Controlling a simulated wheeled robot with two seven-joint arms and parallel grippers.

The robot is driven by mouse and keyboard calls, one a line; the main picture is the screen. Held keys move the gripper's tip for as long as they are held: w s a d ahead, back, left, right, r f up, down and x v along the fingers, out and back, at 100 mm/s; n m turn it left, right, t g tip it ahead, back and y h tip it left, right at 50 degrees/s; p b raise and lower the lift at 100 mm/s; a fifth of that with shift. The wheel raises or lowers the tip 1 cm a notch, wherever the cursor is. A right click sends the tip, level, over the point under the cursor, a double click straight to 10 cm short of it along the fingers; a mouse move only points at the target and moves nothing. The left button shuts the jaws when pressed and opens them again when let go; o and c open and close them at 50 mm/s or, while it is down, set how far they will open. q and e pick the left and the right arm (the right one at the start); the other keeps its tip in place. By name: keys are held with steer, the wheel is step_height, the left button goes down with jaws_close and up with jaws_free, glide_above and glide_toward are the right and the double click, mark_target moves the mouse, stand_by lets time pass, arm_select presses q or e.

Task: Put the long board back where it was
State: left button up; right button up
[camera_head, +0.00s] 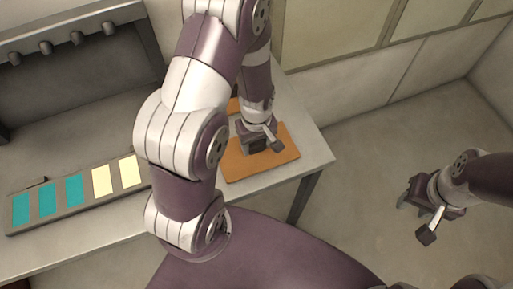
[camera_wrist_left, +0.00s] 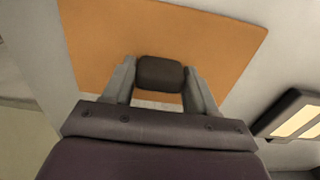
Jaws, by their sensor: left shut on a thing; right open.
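The long board is an orange-brown flat panel (camera_head: 275,165) at the right end of the table; my left arm hides part of it. An orange piece (camera_head: 234,105) also shows behind my arm; I cannot tell if it is the same board. My left gripper (camera_head: 254,146) is over the board. In the left wrist view its fingers (camera_wrist_left: 159,88) are shut on a dark rounded block (camera_wrist_left: 159,73) that stands against the board (camera_wrist_left: 200,40). I cannot tell whether the board touches the table. My right gripper (camera_head: 413,196) is open and empty, off the table at the right.
The grey table (camera_head: 312,155) ends just right of the board. A grey rack with teal and cream panels (camera_head: 75,189) lies at its front left. A dark backed unit with several knobs (camera_head: 75,40) stands behind. Open floor (camera_head: 400,140) lies to the right.

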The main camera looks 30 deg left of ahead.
arm_select(q)
steer(key=shift+w, duration=0.15)
steer(key=shift+f, duration=0.1)
steer(key=o, duration=1.2)
step_height(320, 180, up, 11)
steer(key=s+d+m, duration=0.1)
steer(key=m, duration=0.2)
steer(key=s+r+m+t, duration=0.1)
steer(key=s+m, duration=0.1)
steer(key=m, duration=0.1)
steer(key=s+d+m, duration=0.1)
steer(key=m, duration=0.3)
steer(key=shift+s+d+r+p, duration=0.15)
steer(key=shift+d+r+p, duration=0.15)
steer(key=shift+r, duration=0.05)
